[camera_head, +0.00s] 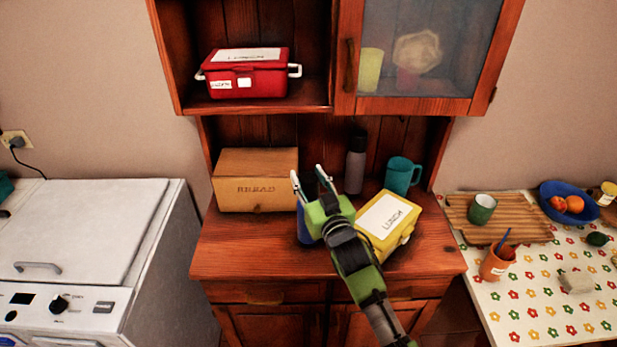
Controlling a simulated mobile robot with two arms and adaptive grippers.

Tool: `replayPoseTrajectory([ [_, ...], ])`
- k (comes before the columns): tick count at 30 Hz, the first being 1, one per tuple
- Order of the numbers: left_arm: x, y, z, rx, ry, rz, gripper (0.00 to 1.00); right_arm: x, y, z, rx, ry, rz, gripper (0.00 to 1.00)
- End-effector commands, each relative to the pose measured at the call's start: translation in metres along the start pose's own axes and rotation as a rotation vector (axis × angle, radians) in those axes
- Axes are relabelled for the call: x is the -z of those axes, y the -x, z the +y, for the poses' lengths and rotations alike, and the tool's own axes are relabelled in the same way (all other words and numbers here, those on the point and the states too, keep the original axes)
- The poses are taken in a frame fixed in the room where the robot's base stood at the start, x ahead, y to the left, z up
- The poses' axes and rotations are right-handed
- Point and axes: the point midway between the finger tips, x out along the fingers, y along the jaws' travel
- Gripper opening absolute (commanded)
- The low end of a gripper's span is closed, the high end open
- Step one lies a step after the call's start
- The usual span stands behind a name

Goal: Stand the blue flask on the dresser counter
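A blue object (304,234), apparently the blue flask, stands on the dresser counter (240,250), right in front of the bread box. I cannot tell whether the gripper touches the blue object. My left gripper is out of view.
Around the gripper stand a bread box (255,180), a grey flask (356,162), a teal mug (402,175) and a yellow lunch box (389,228). A red lunch box (247,76) sits on the shelf above. The counter's front left is clear.

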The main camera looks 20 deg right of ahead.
Motion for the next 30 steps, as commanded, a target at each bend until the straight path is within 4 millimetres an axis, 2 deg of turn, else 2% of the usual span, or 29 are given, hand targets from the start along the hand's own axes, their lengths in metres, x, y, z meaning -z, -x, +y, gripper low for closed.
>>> replayPoseTrajectory([
  [2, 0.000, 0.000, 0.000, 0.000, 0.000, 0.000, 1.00, -0.001, 0.000, 0.000, 0.000, 0.000, -0.002, 0.54],
  [14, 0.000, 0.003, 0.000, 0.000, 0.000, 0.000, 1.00, 0.004, 0.001, 0.000, 0.000, 0.000, -0.002, 0.54],
  [20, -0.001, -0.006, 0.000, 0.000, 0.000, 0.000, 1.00, -0.001, 0.028, 0.000, 0.000, -0.001, -0.003, 0.54],
  [30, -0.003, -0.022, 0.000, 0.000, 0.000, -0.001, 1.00, -0.001, 0.095, 0.000, 0.000, 0.000, -0.003, 0.54],
])
